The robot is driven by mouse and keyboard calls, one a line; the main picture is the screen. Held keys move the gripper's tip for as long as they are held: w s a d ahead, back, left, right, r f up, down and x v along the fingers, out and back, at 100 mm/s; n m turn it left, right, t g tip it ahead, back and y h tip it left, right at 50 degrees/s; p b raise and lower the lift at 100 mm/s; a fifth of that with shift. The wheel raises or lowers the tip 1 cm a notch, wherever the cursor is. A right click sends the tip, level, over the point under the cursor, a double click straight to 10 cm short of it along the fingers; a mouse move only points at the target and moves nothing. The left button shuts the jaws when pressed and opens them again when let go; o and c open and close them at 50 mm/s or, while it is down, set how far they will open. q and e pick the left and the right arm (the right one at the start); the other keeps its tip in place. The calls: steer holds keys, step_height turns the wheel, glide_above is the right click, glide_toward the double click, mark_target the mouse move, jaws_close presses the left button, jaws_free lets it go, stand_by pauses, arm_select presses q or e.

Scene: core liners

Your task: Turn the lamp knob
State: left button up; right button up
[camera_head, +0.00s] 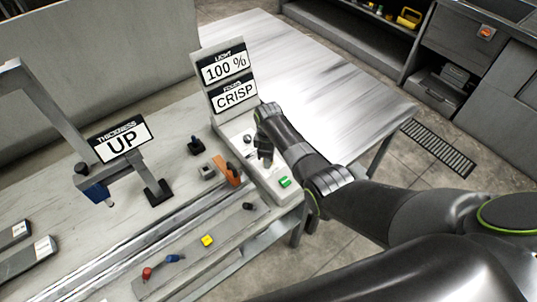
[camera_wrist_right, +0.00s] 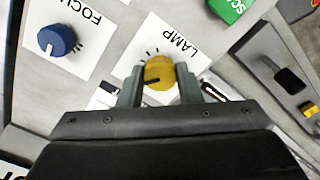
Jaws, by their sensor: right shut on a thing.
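The yellow lamp knob (camera_wrist_right: 159,74) sits on a white label reading LAMP in the right wrist view. My right gripper (camera_wrist_right: 160,84) is shut on the knob, one finger on each side of it. A dark pointer line shows on the knob's face. In the head view my right gripper (camera_head: 264,150) reaches down onto the light control panel (camera_head: 240,128), and its fingers hide the lamp knob there. The sign on the panel (camera_head: 225,67) reads LIGHT 100 % and FOCUS CRISP. My left gripper is not in view.
A blue focus knob (camera_wrist_right: 57,40) stands beside the lamp knob, and a green button (camera_head: 284,182) is at the panel's near end. A sign reading THICKNESS UP (camera_head: 122,139) stands left. A bare metal table (camera_head: 310,80) lies behind the panel.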

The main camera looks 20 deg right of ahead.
steer(key=shift+n, duration=0.6)
steer(key=o, duration=1)
steer(key=shift+c, duration=0.2)
steer(key=shift+r, duration=0.1)
step_height(320, 180, up, 17)
steer(key=shift+r, duration=0.15)
